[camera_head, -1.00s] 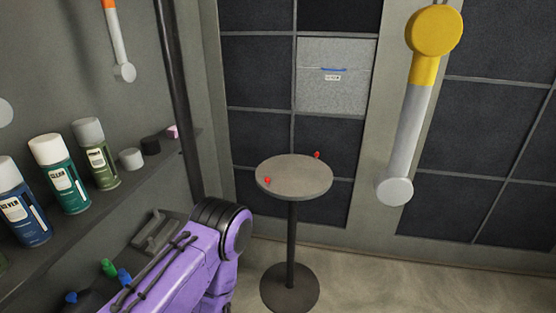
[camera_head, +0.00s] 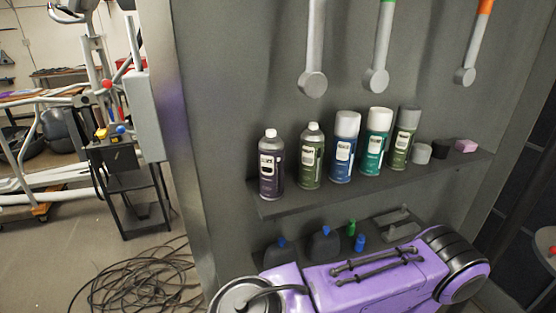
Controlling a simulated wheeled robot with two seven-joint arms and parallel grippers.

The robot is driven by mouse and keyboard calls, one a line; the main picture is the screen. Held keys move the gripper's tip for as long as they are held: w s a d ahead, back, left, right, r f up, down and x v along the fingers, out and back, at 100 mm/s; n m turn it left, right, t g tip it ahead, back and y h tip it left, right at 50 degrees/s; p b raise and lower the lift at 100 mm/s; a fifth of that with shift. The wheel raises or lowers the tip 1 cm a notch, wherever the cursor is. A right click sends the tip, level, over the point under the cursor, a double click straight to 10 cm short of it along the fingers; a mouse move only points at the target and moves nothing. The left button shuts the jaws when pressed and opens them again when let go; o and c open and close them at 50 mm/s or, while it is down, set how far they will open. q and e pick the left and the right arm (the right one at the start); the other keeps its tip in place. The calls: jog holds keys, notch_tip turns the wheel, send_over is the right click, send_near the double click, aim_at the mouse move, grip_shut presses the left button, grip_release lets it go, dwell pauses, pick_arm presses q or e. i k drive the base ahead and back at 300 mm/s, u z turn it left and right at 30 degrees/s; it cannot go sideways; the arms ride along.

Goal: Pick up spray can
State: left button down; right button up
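Several spray cans stand upright in a row on the upper grey shelf (camera_head: 300,203). From left they are a dark purple can (camera_head: 271,166) and a green can (camera_head: 311,158), both with small nozzles showing. Then come a blue can with a white cap (camera_head: 344,150), a teal can with a white cap (camera_head: 376,142) and an olive can with a grey cap (camera_head: 405,138). My purple arm crosses the bottom of the view, below the shelf and in front of the lower one. Neither gripper is visible.
Loose caps (camera_head: 422,153) and a pink block (camera_head: 466,146) sit at the shelf's right. Dark bottles (camera_head: 325,246) stand on the lower shelf, partly behind my arm. Long-handled tools (camera_head: 381,50) hang above the cans. Black cables (camera_head: 140,285) cover the floor at left.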

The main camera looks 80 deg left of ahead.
aim_at(271, 151)
jog(key=z, duration=0.05)
jog(key=i, duration=0.25)
jog(key=u, duration=2.85)
